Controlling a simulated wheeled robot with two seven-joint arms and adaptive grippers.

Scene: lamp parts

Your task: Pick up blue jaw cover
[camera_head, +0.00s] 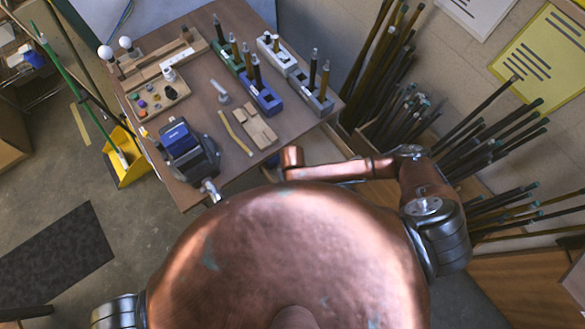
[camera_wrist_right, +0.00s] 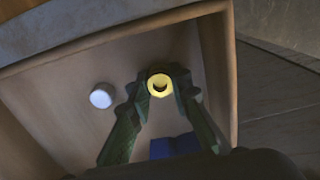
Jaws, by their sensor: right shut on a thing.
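In the right wrist view my right gripper (camera_wrist_right: 159,84) has its two green fingers on either side of a yellow ring-shaped part (camera_wrist_right: 159,88) and is shut on it. A flat blue piece (camera_wrist_right: 174,146), possibly the blue jaw cover, shows between the finger bases; the gripper partly hides it. In the head view a dark vise (camera_head: 204,163) with blue on top (camera_head: 180,138) stands at the table's near left edge. I cannot tell if that blue is a jaw cover. My right gripper is hidden in the head view. My left gripper is in neither view.
The wrist view shows a wooden tray or drawer (camera_wrist_right: 217,60) with a white round piece (camera_wrist_right: 101,97) inside. The table (camera_head: 205,100) holds a blue block (camera_head: 264,99), a wooden piece (camera_head: 256,126) and a parts board (camera_head: 157,96). Rods (camera_head: 400,115) crowd the right side.

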